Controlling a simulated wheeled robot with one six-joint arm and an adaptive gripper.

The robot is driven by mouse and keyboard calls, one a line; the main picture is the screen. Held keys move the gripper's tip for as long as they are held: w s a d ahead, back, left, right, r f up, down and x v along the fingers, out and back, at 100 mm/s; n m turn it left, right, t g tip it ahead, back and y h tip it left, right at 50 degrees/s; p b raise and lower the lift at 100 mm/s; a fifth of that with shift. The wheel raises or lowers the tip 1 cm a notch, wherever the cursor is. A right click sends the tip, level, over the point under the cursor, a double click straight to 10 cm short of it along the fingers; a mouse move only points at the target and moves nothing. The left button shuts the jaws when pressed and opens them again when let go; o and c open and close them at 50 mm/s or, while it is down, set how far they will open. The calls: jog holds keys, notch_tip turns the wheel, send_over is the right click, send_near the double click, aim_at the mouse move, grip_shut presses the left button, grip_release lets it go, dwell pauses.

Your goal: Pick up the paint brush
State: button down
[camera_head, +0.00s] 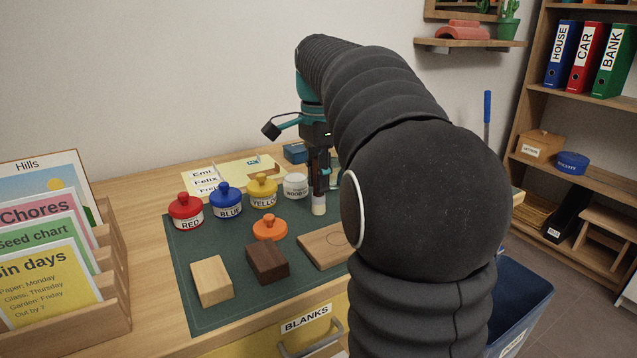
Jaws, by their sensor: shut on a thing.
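My gripper (319,189) is over the back right part of the green mat, pointing down, beside a white paint jar. It is shut on a slim thing, which I take to be the paint brush (319,207). Only a short pale end of it shows below the fingers; the rest is hidden by the fingers. I cannot tell whether this end touches the mat. My own arm covers the right of the mat.
Red (186,211), blue (226,200), yellow (263,191) and white (295,186) jars line the back of the mat (215,247). An orange-lidded thing (270,228) and wooden blocks (212,281) are in front. A card rack (112,285) stands left.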

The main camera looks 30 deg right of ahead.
jog(key=r, duration=0.4)
jog(key=shift+s+d+r+p, duration=0.2)
jog(key=shift+d+r+p, duration=0.05)
jog(key=shift+d+p, duration=0.15)
jog(key=s+d+r, duration=0.6)
jog(key=s+d, duration=0.1)
jog(key=d, duration=0.1)
jog(key=shift+r+p, duration=0.15)
jog(key=shift+p, duration=0.2)
jog(key=shift+d, duration=0.1)
